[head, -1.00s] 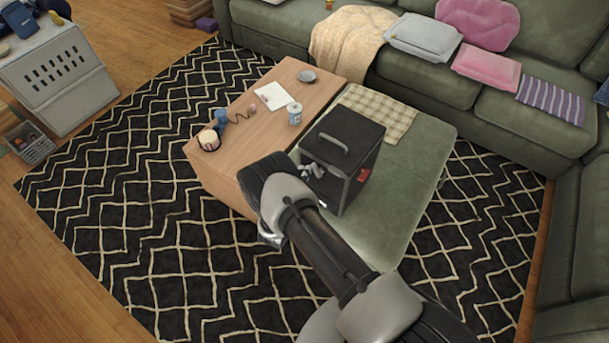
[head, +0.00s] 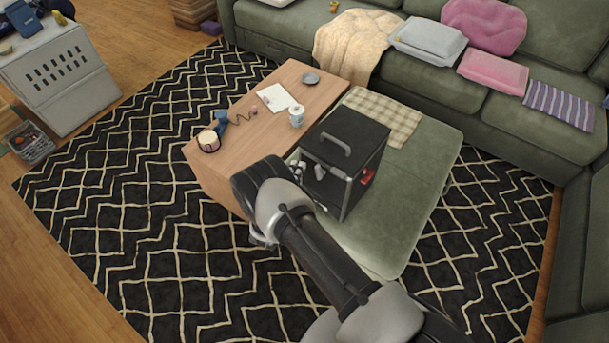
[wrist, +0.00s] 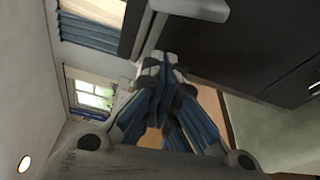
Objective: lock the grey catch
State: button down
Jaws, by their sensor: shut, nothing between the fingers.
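A black box (head: 366,131) with a grey top handle stands on the green ottoman. A grey catch (head: 320,172) shows on its front face, partly crowded by my gripper; its exact position is too small to tell. In the wrist view a grey lever-like part (wrist: 184,12) stands out from the dark box face, just above my fingertips. My gripper (wrist: 160,62) is shut and empty beside the box, its tips close to that part; whether they touch I cannot tell. In the head view my own wrist hides most of the gripper. A red catch (head: 367,176) sits on the box's right side.
The wooden table (head: 245,165) adjoins the ottoman (head: 405,190) on the left, holding a white mug (head: 297,117), a candle jar (head: 208,141), paper and a small dish. A checked cloth (head: 385,115) lies behind the box. Patterned rug is open in front.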

jog(key=p+v, duration=0.3)
jog(key=v, duration=0.7)
jog(key=shift+p, duration=0.35)
jog(key=shift+w, duration=0.1)
